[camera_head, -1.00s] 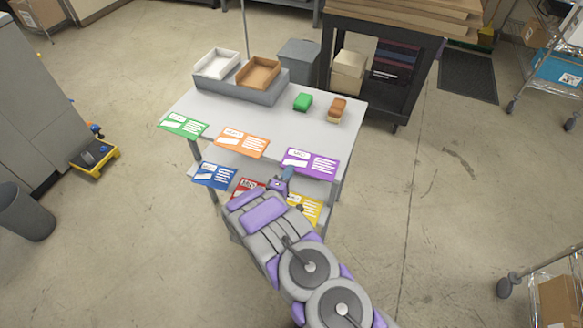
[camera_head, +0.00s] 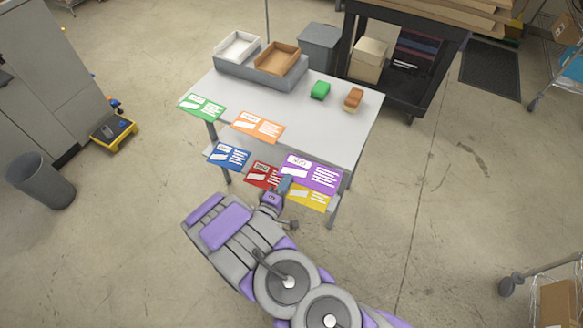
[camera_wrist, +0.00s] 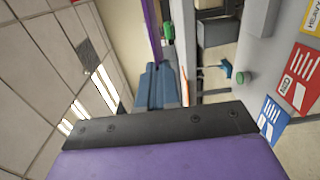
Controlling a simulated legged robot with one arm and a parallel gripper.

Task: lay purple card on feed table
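The purple card (camera_head: 312,172) has white print. It stands out from the front right edge of the grey table (camera_head: 235,92), nearer to me than the cards along that edge. My gripper (camera_head: 285,186) is at its lower left corner and appears shut on it. In the wrist view the purple card (camera_wrist: 153,28) shows nearly edge-on, as a narrow strip beyond the blue fingers (camera_wrist: 150,88). The fingertip contact is partly hidden. I cannot tell which surface is the feed table.
Green (camera_head: 202,106) and orange (camera_head: 258,127) cards lie along the table's front edge. Blue (camera_head: 228,156), red (camera_head: 262,174) and yellow (camera_head: 310,196) cards are lower. Trays, a green block (camera_head: 320,90) and a brown block (camera_head: 353,99) stand on top.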

